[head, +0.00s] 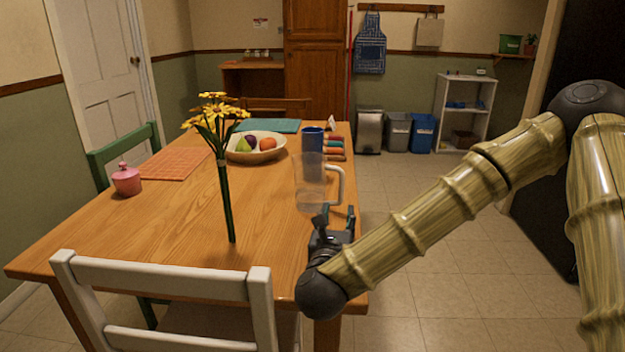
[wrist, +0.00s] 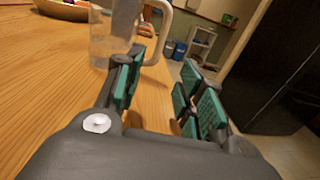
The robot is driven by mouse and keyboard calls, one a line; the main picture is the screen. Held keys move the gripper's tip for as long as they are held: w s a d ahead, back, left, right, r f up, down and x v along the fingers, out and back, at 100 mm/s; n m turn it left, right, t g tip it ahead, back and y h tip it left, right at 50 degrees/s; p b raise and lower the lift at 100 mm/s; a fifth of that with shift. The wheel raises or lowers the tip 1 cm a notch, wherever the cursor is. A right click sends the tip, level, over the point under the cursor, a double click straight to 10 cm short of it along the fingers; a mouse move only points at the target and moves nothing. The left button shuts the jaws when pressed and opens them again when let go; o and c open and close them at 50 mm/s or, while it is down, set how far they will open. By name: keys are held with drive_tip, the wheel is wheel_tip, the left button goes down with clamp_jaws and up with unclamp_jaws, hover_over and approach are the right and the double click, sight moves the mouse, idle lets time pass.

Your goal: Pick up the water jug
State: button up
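The water jug (head: 310,186) is clear with a pale handle on its right side. It stands upright near the right edge of the wooden table. My gripper (head: 335,216) is just on the near side of the jug, low over the table edge. In the wrist view the jug (wrist: 108,38) and its handle (wrist: 160,40) are ahead and to the left, beyond the left finger. My gripper (wrist: 165,90) is open there, with its green-padded fingers apart and nothing between them. The left finger overlaps the jug in view; I cannot tell whether they touch.
Behind the jug stand a blue cup (head: 312,139) and a fruit bowl (head: 256,150). A pink pot (head: 126,181) is farther left. A white chair (head: 165,300) is at the table's near side. Open floor lies right.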

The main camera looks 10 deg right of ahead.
sight(341, 192)
drive_tip(key=shift+w, duration=0.4)
drive_tip(key=x, duration=0.5)
drive_tip(key=shift+w, duration=0.25)
drive_tip(key=shift+r+b+x, duration=0.2)
drive_tip(key=shift+b+x, duration=0.15)
drive_tip(key=shift+x, duration=1)
drive_tip(key=shift+r+b+x, duration=0.2)
drive_tip(key=shift+b+x, duration=0.15)
drive_tip(key=shift+x, duration=0.95)
drive_tip(key=shift+d, duration=0.1)
clamp_jaws()
